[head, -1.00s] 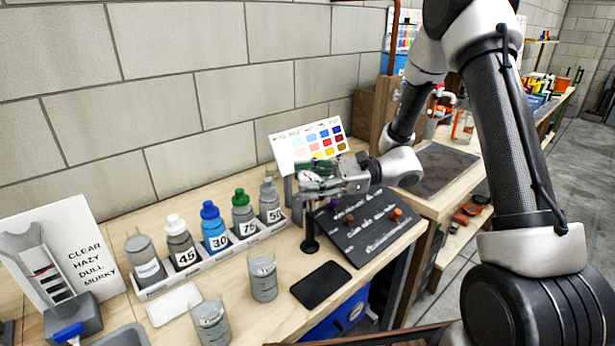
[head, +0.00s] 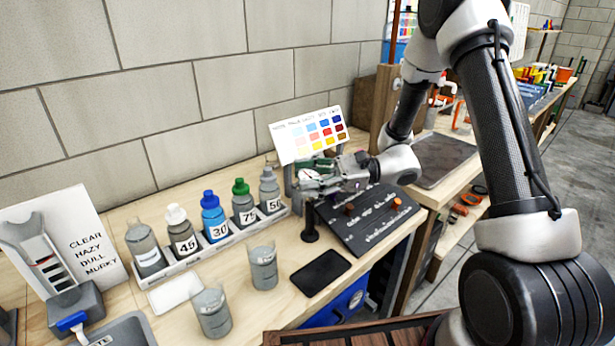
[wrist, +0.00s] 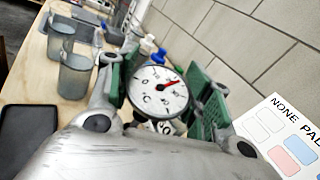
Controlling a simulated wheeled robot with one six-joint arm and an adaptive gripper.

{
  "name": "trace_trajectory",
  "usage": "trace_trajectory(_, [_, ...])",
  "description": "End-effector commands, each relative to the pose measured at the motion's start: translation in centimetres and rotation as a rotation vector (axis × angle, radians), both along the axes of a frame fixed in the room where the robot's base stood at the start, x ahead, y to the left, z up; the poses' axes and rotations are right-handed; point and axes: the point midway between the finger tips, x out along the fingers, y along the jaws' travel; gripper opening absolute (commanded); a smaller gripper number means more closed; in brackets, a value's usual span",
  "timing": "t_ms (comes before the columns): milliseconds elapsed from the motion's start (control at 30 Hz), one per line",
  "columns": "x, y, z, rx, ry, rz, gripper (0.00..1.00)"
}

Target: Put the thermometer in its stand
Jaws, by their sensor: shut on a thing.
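The thermometer (wrist: 158,92) has a round white dial with a red needle and faces the wrist camera. My gripper (wrist: 163,85) is shut on it, with green finger pads on both sides of the dial. In the head view my gripper (head: 312,178) is in front of the colour chart, and the thermometer is mostly hidden by the fingers. A dark upright post on a round foot, which looks like the stand (head: 310,226), is on the bench directly below the gripper. I cannot tell whether the thermometer's stem is inside or above it.
A rack (head: 215,252) of numbered bottles is left of the post. Grey cups (head: 263,268) and a black flat pad (head: 320,272) lie in front. A dark sloped panel with knobs (head: 372,222) is close on the right. The colour chart (head: 310,136) stands close behind.

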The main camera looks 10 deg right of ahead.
Motion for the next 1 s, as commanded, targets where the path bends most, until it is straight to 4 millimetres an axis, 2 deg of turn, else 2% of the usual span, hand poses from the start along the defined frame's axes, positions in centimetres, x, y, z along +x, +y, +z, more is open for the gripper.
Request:
trace_trajectory(133, [0.0, 0.0, 0.0, 0.000, 0.000, 0.000, 0.23])
trace_trajectory(167, [0.0, 0.0, 0.0, 0.000, 0.000, 0.000, 0.56])
trace_trajectory(267, [0.0, 0.0, 0.0, 0.000, 0.000, 0.000, 0.74])
trace_trajectory(667, [0.1, -0.4, 0.0, 0.000, 0.000, -0.001, 0.75])
trace_trajectory(767, [0.2, -1.7, 0.1, 0.000, 0.000, -0.003, 0.75])
trace_trajectory(1000, [0.5, -7.0, 0.2, -0.001, 0.000, -0.006, 0.75])
